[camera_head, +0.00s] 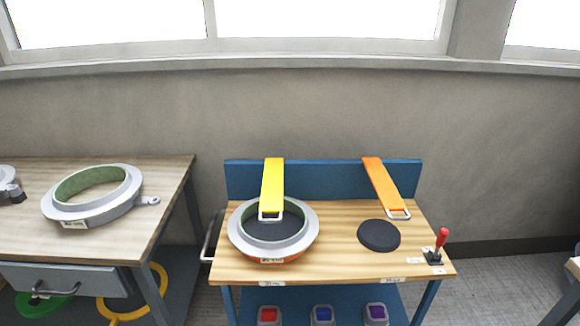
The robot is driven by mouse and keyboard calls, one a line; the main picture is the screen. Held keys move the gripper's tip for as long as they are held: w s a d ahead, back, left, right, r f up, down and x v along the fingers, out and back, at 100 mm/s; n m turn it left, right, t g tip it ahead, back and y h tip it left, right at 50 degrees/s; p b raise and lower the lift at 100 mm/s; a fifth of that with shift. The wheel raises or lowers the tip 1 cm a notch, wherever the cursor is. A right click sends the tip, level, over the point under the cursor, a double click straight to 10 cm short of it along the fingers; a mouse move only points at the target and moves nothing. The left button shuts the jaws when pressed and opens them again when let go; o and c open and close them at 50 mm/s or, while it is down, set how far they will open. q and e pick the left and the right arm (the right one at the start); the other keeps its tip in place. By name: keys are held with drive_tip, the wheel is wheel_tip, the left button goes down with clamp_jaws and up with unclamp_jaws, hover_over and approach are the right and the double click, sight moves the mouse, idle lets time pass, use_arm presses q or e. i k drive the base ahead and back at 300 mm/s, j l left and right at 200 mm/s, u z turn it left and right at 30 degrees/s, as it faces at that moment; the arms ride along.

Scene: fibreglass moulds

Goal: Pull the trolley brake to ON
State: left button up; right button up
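The trolley (345,264) has a wooden top, a blue back panel and blue legs, and stands right of centre. The brake is a small lever with a red handle (441,237) on a dark base (433,257) at the top's right front corner. The lever stands nearly upright, leaning slightly right. Any ON or OFF lettering is too small to read. Neither of my grippers shows in the head view.
A ring mould (241,237) sits on the trolley's left under a yellow strap (272,185). An orange strap (382,184) hangs near a bare black disc (379,236). A workbench (110,225) with another ring mould (70,208) stands left. Another table edge (573,268) shows at right.

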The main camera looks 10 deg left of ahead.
sight(443, 234)
drive_tip(key=j, duration=1.3)
drive_tip(key=k+j, duration=0.15)
drive_tip(key=j, duration=1.15)
drive_tip(key=z, duration=1.4)
drive_tip(key=i+l, duration=0.15)
drive_tip(key=i, duration=0.4)
drive_tip(key=i+l, duration=0.15)
drive_tip(key=i, duration=0.35)
